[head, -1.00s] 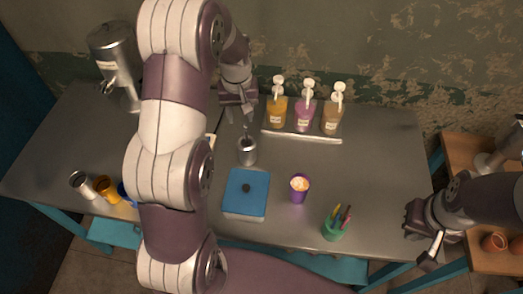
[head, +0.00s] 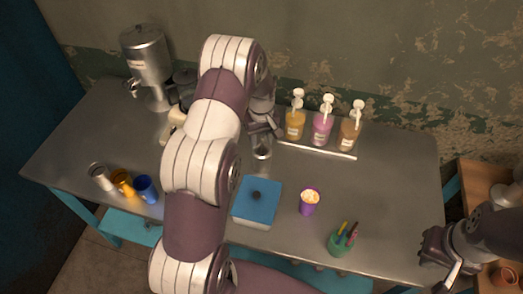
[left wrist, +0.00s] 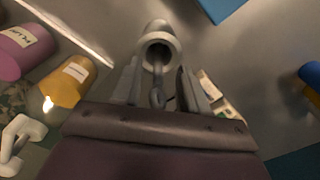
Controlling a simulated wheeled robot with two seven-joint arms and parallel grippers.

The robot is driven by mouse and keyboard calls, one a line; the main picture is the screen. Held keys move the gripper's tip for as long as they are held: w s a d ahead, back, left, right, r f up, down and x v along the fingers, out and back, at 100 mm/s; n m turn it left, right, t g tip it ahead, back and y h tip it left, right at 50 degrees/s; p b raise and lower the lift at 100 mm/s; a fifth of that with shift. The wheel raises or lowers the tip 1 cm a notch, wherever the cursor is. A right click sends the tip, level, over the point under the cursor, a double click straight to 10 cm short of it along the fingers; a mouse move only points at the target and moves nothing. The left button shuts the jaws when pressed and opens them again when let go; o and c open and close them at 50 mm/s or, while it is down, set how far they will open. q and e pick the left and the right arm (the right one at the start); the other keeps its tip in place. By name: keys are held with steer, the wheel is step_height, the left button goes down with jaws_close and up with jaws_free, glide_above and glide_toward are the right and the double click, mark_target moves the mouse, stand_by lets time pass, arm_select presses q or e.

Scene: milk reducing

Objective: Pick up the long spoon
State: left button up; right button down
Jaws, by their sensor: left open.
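The long spoon (left wrist: 157,93) stands in a small metal cup; its handle shows in the left wrist view between my left gripper's fingers. The metal cup (head: 262,153) is on the table just below my left gripper (head: 266,130) in the head view. In the left wrist view, the cup's round mouth (left wrist: 157,42) lies just beyond the fingertips. My left gripper (left wrist: 158,82) is open, with one finger on each side of the handle. In the head view the spoon is mostly hidden by the gripper. My right gripper (head: 442,268) is off the table's right end; its jaws are unclear.
A tray (head: 320,149) with three pump bottles stands right of the cup. A blue-lidded box (head: 258,201), a purple cup (head: 309,203) and a green pen holder (head: 341,244) are nearer. Several cups (head: 123,183) stand at left, a metal dispenser (head: 147,58) behind.

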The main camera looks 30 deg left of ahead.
arm_select(q)
steer(key=shift+f, duration=0.1)
steer(key=shift+d, duration=0.2)
jaws_close()
steer(key=shift+a, duration=0.1)
steer(key=shift+r, duration=0.2)
